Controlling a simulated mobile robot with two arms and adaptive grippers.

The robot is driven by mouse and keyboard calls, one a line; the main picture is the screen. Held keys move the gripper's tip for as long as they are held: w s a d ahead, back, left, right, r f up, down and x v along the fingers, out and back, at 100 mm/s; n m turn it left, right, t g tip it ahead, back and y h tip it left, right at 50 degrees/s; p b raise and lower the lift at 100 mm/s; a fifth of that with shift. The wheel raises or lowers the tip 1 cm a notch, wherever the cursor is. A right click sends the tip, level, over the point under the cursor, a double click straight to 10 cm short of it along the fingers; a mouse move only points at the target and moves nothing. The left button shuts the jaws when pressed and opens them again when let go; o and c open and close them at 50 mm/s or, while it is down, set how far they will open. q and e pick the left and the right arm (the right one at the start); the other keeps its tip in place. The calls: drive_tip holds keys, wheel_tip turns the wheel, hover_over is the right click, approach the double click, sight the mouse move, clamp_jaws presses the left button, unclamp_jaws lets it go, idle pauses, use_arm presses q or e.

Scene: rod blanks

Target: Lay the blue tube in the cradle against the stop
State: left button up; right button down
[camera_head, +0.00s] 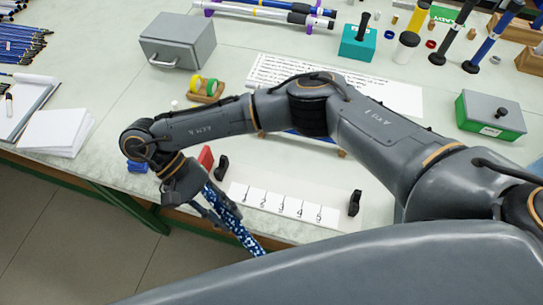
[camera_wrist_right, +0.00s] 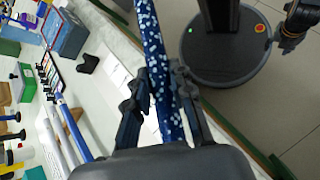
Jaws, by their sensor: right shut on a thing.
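The blue tube (camera_head: 236,226), speckled with white, is in my right gripper (camera_head: 216,207). It slants down towards the table's front edge. In the right wrist view the tube (camera_wrist_right: 154,50) runs between the two dark fingers of the right gripper (camera_wrist_right: 162,95), shut on it. Two black supports, one at the left (camera_head: 221,167) and one at the right (camera_head: 354,203), stand apart on the table and look like the cradle. A red block (camera_head: 206,157), apparently the stop, is by the left support. The tube is apart from the supports. My left gripper is not clearly seen.
A numbered white strip (camera_head: 285,205) lies between the supports. A blue block (camera_head: 137,167) is left of the gripper. Behind my arm are a grey box (camera_head: 178,42), a written sheet (camera_head: 285,69) and a green-based box (camera_head: 491,116). My right arm hides part of the table.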

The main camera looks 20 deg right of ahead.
drive_tip(key=w+d+n+t+h, duration=0.55)
drive_tip(key=w+d, duration=0.35)
drive_tip(key=d, duration=0.4)
drive_tip(key=shift+m+t+y, duration=0.25)
drive_tip(key=shift+t+y, duration=0.1)
drive_tip(key=shift+y, duration=0.1)
wheel_tip(320, 180, down, 7)
drive_tip(key=b, duration=0.4)
drive_tip(key=shift+r+b, duration=0.2)
drive_tip(key=shift+b, duration=0.15)
drive_tip(key=shift+f+b, duration=0.7)
drive_tip(key=shift+b, duration=0.25)
drive_tip(key=shift+w+a+b, duration=0.3)
drive_tip(key=shift+a+b, duration=0.2)
drive_tip(key=shift+a, duration=0.05)
drive_tip(key=c, duration=1.1)
unclamp_jaws()
